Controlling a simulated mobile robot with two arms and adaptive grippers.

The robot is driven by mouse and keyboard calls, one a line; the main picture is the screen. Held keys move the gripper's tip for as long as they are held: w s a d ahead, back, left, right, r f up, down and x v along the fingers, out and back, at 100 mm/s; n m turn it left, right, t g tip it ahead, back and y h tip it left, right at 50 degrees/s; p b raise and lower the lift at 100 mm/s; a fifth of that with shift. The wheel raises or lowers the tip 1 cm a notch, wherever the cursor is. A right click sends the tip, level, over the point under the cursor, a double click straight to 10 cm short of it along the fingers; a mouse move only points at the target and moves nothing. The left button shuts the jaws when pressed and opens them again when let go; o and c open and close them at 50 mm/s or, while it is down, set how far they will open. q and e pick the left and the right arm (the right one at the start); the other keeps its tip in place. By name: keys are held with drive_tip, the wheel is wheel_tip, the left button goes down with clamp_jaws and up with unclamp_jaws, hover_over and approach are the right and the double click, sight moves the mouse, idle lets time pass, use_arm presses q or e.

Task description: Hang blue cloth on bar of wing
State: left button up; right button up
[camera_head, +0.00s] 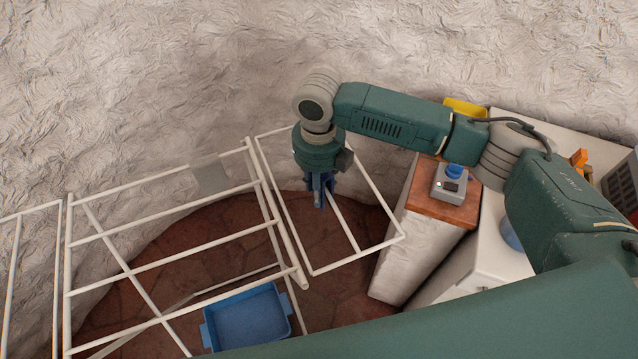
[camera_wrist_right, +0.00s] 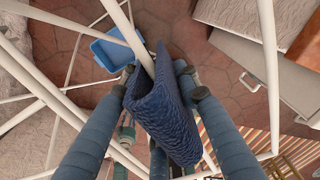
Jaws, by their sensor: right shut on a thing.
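My right gripper (camera_head: 318,196) points down over the white wing (camera_head: 352,170) on the right side of the drying rack. It is shut on the dark blue cloth (camera_wrist_right: 168,118), which sits folded between its fingers (camera_wrist_right: 160,84) in the wrist view. A white bar (camera_wrist_right: 146,54) runs in at the cloth's upper end, and the cloth covers the stretch between the fingers. In the head view the wing's middle bar (camera_head: 345,222) comes out just below the gripper. The cloth is mostly hidden there. I cannot tell whether it rests on the bar. My left gripper is not in view.
The rack's main frame (camera_head: 155,261) stands left, with a grey cloth (camera_head: 210,178) on it. A blue basin (camera_head: 248,318) lies below. Right of the wing is a wooden-topped cabinet (camera_head: 427,205) bearing a grey device (camera_head: 452,186). A rough wall closes the back.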

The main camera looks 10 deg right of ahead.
drive_tip(key=shift+f+b, duration=0.75)
drive_tip(key=shift+f, duration=1.45)
drive_tip(key=o, duration=1.2)
drive_tip(key=shift+r, duration=0.15)
